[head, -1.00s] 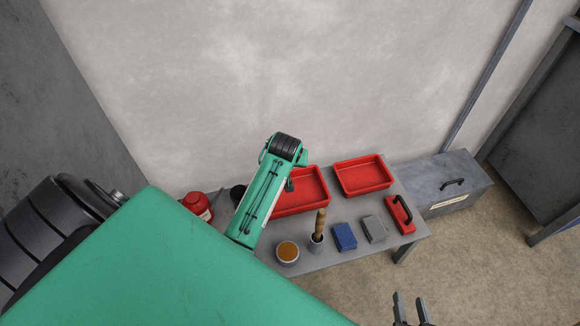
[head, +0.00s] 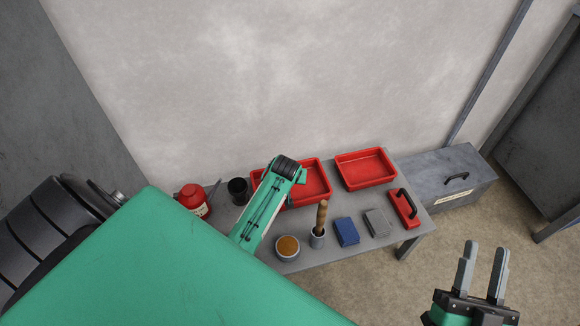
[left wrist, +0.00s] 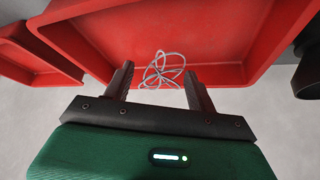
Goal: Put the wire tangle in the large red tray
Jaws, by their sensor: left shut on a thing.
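The wire tangle (left wrist: 163,70) is a pale grey-white bundle of thin loops. In the left wrist view it lies between the fingertips of my left gripper (left wrist: 158,82), which is shut on it. Both are over the large red tray (left wrist: 232,38), with the tray's inside behind the wire. Whether the wire touches the tray floor I cannot tell. In the head view the large red tray (head: 316,180) is partly covered by my green left arm, which also hides the left gripper and the wire. My right gripper (head: 482,258) is open and empty at lower right, off the table.
A second red tray (head: 365,168) stands to the right. A red canister (head: 192,203) and black cup (head: 238,190) are at left. An amber-filled bowl (head: 287,248), a cup with a wooden handle (head: 320,220), blue and grey blocks and a red handled item (head: 405,208) line the front.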

